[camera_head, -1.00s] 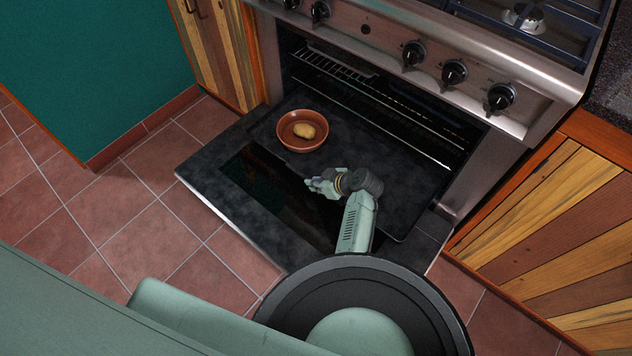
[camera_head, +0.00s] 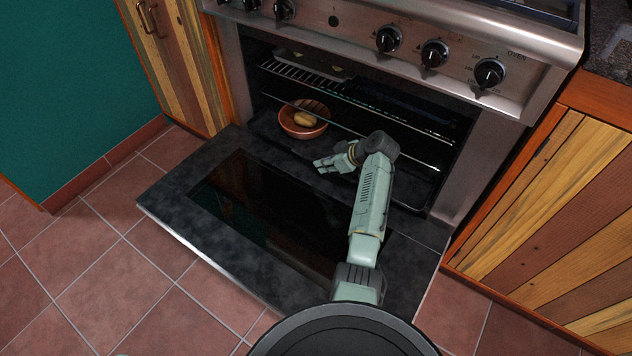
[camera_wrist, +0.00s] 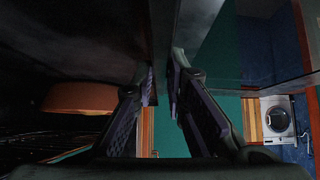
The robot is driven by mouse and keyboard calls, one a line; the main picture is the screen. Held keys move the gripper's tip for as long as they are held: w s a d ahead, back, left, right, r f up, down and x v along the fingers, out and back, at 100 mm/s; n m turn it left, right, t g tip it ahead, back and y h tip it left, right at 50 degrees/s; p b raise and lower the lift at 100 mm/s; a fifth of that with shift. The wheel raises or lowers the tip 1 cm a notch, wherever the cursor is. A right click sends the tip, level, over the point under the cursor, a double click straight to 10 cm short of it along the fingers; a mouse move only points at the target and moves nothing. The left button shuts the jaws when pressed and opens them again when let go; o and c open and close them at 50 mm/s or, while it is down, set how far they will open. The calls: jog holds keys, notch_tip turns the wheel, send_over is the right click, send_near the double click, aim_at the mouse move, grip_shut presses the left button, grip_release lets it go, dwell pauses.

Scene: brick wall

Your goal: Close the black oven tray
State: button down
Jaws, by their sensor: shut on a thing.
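The black oven tray (camera_head: 268,126) lies level inside the oven cavity, its near edge close to the inner side of the lowered door. A terracotta bowl (camera_head: 290,123) with a potato-like item (camera_head: 306,119) stands on its left part. My gripper (camera_head: 322,165) is at the tray's near edge, to the right of and below the bowl. In the wrist view my gripper (camera_wrist: 161,82) is shut on the thin dark tray edge, and the bowl (camera_wrist: 80,97) shows at the left. My arm hides part of the tray's right side.
The oven door (camera_head: 180,205) is open and lies flat in front, under my arm. A wire rack (camera_head: 300,75) sits above the tray inside the oven. Wooden cabinets (camera_head: 560,190) flank the oven. The tiled floor (camera_head: 100,270) at left is clear.

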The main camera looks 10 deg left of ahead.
jog(key=shift+w+d+b, duration=0.3)
jog(key=shift+w+b, duration=0.1)
jog(key=shift+w, duration=0.4)
jog(key=c, duration=1.6)
grip_release()
jog(key=v, duration=1.2)
jog(key=shift+s, duration=0.1)
jog(key=shift+c, duration=0.4)
